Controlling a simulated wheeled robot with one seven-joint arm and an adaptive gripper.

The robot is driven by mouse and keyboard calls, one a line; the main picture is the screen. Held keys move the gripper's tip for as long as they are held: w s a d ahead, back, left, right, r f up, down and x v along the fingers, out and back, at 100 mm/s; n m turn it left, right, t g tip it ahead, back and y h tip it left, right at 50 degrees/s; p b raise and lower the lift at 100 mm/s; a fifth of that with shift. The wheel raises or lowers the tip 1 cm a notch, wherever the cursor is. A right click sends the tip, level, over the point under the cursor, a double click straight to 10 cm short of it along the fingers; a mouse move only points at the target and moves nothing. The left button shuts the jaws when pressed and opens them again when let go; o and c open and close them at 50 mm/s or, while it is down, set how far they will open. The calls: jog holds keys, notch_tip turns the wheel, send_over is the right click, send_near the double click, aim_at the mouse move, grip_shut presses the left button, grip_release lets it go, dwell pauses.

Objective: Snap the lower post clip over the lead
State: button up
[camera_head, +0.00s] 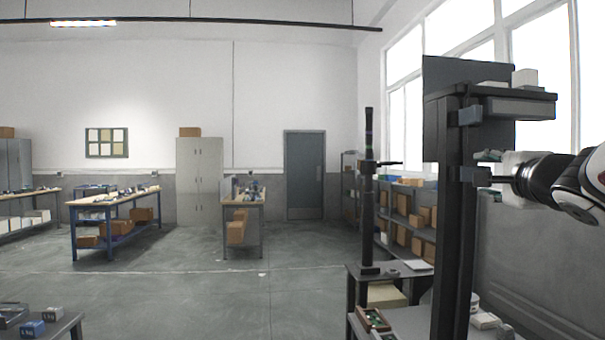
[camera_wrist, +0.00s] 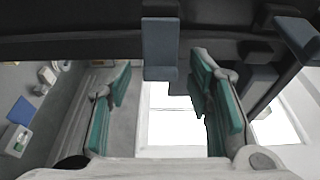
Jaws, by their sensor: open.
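The dark upright post (camera_head: 452,215) stands at the right in the head view. It carries an upper blue-grey clip (camera_head: 470,115) and a lower blue-grey clip (camera_head: 474,176). My gripper (camera_head: 492,165) is at the height of the lower clip, just right of the post. In the wrist view, my gripper (camera_wrist: 162,72) is open, with a teal-padded finger on each side. A blue-grey clip part (camera_wrist: 160,42) projects between the fingers, with visible gaps on both sides. The dark post (camera_wrist: 80,45) crosses the top of that view. I cannot make out the lead.
A shelf-like top (camera_head: 515,106) juts from the post above my arm. A second, thinner stand (camera_head: 369,190) rises from a bench to the left. Another blue-grey block (camera_wrist: 298,38) sits near the right finger in the wrist view. The floor left of the bench is clear.

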grip_shut()
jog(key=shift+w+d+n+t+y+b, duration=0.25)
jog(key=shift+n+y+b, duration=0.4)
jog(key=shift+y, duration=0.35)
jog(key=shift+w+d+n+t+y+b, duration=0.15)
jog(key=shift+w+n+y+b, duration=0.2)
jog(key=shift+n+y+b, duration=0.45)
jog(key=shift+n+y, duration=0.25)
jog(key=shift+y, duration=0.65)
grip_release()
